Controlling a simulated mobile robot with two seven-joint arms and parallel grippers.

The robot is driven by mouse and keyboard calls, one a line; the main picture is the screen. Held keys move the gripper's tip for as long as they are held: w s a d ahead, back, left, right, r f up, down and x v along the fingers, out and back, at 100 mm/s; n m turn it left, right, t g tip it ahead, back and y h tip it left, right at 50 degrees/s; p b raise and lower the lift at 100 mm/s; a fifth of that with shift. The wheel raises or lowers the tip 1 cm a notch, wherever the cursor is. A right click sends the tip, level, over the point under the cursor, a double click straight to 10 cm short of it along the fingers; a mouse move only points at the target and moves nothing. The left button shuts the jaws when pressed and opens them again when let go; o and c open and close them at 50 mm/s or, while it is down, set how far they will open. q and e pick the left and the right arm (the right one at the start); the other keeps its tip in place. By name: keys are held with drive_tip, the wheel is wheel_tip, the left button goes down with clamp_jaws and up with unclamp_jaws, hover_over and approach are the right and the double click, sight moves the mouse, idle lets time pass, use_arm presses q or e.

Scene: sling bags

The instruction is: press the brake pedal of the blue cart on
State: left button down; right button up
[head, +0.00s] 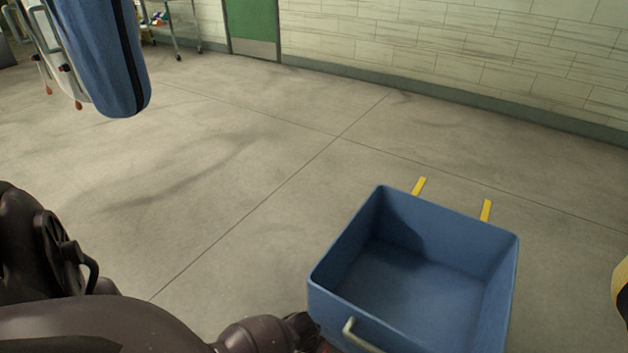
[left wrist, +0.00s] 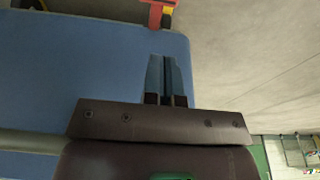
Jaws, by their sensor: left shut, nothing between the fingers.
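The blue cart (head: 497,290) is an open blue bin at the lower right of the head view, with a pale metal handle (head: 360,337) on its near side. Its blue side (left wrist: 60,70) fills the left of the left wrist view. A red pedal (left wrist: 157,14) shows at the top edge of that view, beyond my fingertips. My left gripper (left wrist: 166,58) is shut and empty, beside the cart's side and apart from the pedal. In the head view the left arm reaches the cart's near left corner, and the fingers are hidden. My right gripper is not in view.
A large blue bag-like thing (head: 103,50) with a black stripe hangs at the upper left. A green door (head: 252,25), a metal table (head: 178,25) and a pale tiled wall (head: 450,45) stand behind. Two yellow strips (head: 486,210) show behind the cart. The floor left of it is clear.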

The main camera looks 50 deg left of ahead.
use_arm(q)
drive_tip(key=shift+f, duration=0.1)
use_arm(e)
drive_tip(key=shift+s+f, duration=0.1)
use_arm(q)
drive_tip(key=f+b, duration=0.2)
drive_tip(key=f, duration=0.2)
drive_tip(key=f+b, duration=0.2)
drive_tip(key=f, duration=0.2)
drive_tip(key=w+f+b, duration=0.1)
drive_tip(key=f+b, duration=0.2)
drive_tip(key=f, duration=0.1)
drive_tip(key=shift+a+f, duration=0.15)
drive_tip(key=shift+f+b, duration=0.45)
drive_tip(key=shift+f, duration=0.2)
drive_tip(key=shift+w, duration=0.1)
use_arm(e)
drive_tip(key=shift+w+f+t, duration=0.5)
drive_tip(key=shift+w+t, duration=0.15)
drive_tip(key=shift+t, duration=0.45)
